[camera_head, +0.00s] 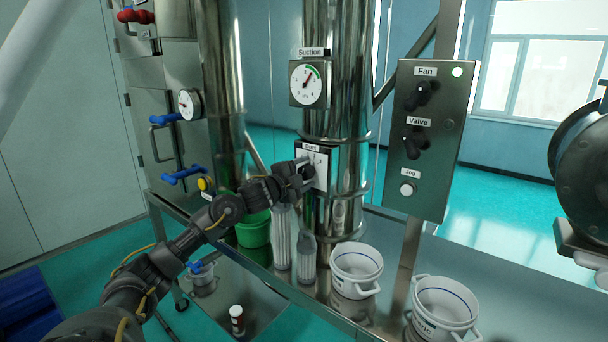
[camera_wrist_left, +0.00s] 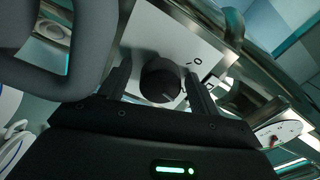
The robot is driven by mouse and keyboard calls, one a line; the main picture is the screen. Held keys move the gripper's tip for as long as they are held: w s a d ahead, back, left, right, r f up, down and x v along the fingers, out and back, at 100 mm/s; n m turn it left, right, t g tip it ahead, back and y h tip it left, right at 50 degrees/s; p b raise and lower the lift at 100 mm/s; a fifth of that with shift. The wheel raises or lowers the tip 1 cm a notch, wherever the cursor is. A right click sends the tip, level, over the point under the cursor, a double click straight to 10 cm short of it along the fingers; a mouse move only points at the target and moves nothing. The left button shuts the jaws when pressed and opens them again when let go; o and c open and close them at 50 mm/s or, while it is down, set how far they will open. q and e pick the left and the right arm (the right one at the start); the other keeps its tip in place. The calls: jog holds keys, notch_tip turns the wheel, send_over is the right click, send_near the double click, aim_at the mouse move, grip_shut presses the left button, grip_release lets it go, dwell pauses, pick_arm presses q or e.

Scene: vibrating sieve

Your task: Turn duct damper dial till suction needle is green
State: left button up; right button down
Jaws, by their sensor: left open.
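The duct damper dial (camera_wrist_left: 160,79) is a round black knob on a white plate (camera_head: 319,160) labelled Duct, fixed to the steel duct. My left gripper (camera_head: 303,171) is at this plate and hides most of the knob in the head view. In the left wrist view the knob sits between the two open fingers of the gripper (camera_wrist_left: 157,72); I cannot tell whether they touch it. The suction gauge (camera_head: 307,84) is above the plate. My right gripper is not in view.
A control box (camera_head: 430,140) with Fan and Valve knobs and a Jog button stands to the right. White buckets (camera_head: 356,268) and a green bucket (camera_head: 253,232) are below the duct. A cabinet with blue handles (camera_head: 183,175) is at left.

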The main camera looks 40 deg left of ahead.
pick_arm(q)
jog(key=shift+s+f+b, duration=0.15)
jog(key=shift+s+b, duration=0.15)
jog(key=shift+s, duration=0.05)
jog(key=s+b, duration=0.4)
jog(key=s, duration=0.6)
jog(key=shift+b, duration=0.3)
jog(key=shift+d, duration=0.1)
